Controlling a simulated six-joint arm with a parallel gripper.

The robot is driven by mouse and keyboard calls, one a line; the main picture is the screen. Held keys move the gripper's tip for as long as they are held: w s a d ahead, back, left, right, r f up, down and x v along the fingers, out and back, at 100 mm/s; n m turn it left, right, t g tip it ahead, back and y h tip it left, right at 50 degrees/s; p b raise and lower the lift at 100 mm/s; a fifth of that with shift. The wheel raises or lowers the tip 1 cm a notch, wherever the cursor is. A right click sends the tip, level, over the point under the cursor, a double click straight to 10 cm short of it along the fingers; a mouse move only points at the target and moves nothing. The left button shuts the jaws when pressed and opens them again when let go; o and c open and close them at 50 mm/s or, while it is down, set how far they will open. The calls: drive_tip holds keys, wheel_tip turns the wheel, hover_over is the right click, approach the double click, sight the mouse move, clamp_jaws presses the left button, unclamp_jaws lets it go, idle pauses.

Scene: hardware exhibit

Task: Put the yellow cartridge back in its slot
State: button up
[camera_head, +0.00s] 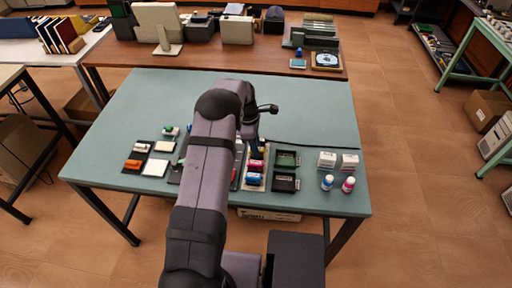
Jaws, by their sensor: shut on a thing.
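My gripper (257,150) points down at the far end of a pale tray (247,187) on the green table. It is small and partly hidden behind my arm. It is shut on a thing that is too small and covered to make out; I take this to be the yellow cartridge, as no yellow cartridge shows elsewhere. A red-pink cartridge (256,165) and a blue cartridge (253,179) lie in the tray, just nearer than the gripper. I cannot make out the empty slot or tell whether the held thing touches the tray.
Two dark open boxes (285,183) stand right of the tray. White boxes (327,160) and two small bottles (327,182) are further right. A dark mat (145,147) with orange and white pieces lies left of my arm.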

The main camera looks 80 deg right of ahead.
drive_tip(key=shift+f+b, duration=0.35)
drive_tip(key=shift+f, duration=0.2)
idle(0.4)
drive_tip(key=o, duration=1.4)
drive_tip(key=shift+c, duration=0.2)
drive_tip(key=shift+r, duration=0.1)
drive_tip(key=shift+r+p, duration=2.65)
drive_tip(key=shift+r, duration=1.05)
